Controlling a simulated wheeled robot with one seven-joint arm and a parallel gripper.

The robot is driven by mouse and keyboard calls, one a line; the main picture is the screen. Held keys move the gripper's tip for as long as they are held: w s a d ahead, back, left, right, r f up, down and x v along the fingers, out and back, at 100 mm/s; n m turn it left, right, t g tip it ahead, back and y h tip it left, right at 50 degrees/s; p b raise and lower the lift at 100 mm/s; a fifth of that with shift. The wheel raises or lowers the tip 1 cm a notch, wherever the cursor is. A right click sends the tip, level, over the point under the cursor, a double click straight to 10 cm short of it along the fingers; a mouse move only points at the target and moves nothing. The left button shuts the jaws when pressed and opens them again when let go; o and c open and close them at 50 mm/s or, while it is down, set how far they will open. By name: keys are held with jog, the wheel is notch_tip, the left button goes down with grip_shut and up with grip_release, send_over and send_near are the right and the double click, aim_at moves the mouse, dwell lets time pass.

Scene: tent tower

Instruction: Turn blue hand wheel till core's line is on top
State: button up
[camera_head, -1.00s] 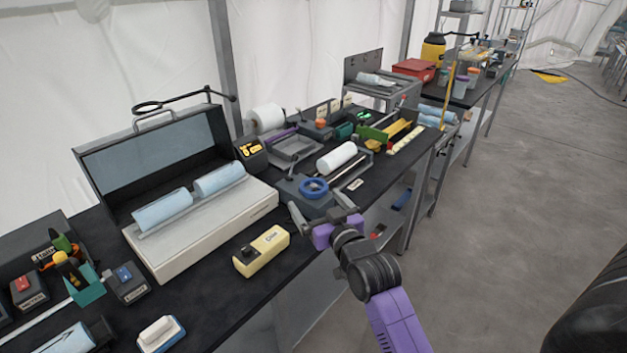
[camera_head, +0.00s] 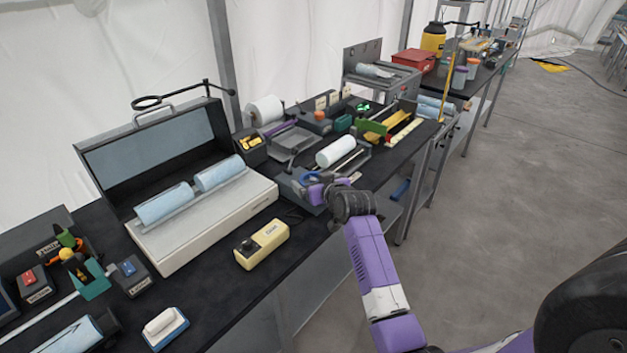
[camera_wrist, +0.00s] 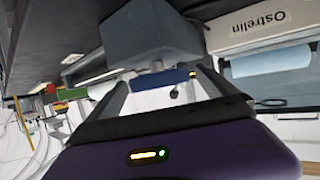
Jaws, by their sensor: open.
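The blue hand wheel (camera_head: 309,178) is on the near side of a dark grey unit (camera_head: 290,188) and is partly hidden by my gripper (camera_head: 314,190). The white core (camera_head: 335,152) lies in the cradle just behind it. I cannot make out a line on the core. In the wrist view, a strip of the blue wheel (camera_wrist: 165,78) shows edge-on between the fingertips of my gripper (camera_wrist: 162,84), below the grey housing (camera_wrist: 150,38). The fingers are apart, one on each side of the strip. I cannot tell whether they touch it.
A cream box (camera_head: 262,244) stands left of my gripper near the bench edge. A large open-lidded case (camera_head: 215,228) with blue rolls stands further left. A yellow trough (camera_head: 393,121) and green block (camera_head: 375,127) lie right of the core. The aisle floor (camera_head: 520,180) is clear.

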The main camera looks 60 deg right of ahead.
jog(key=shift+w+d+f, duration=0.15)
jog(key=shift+w+d, duration=0.15)
jog(key=c, duration=1.4)
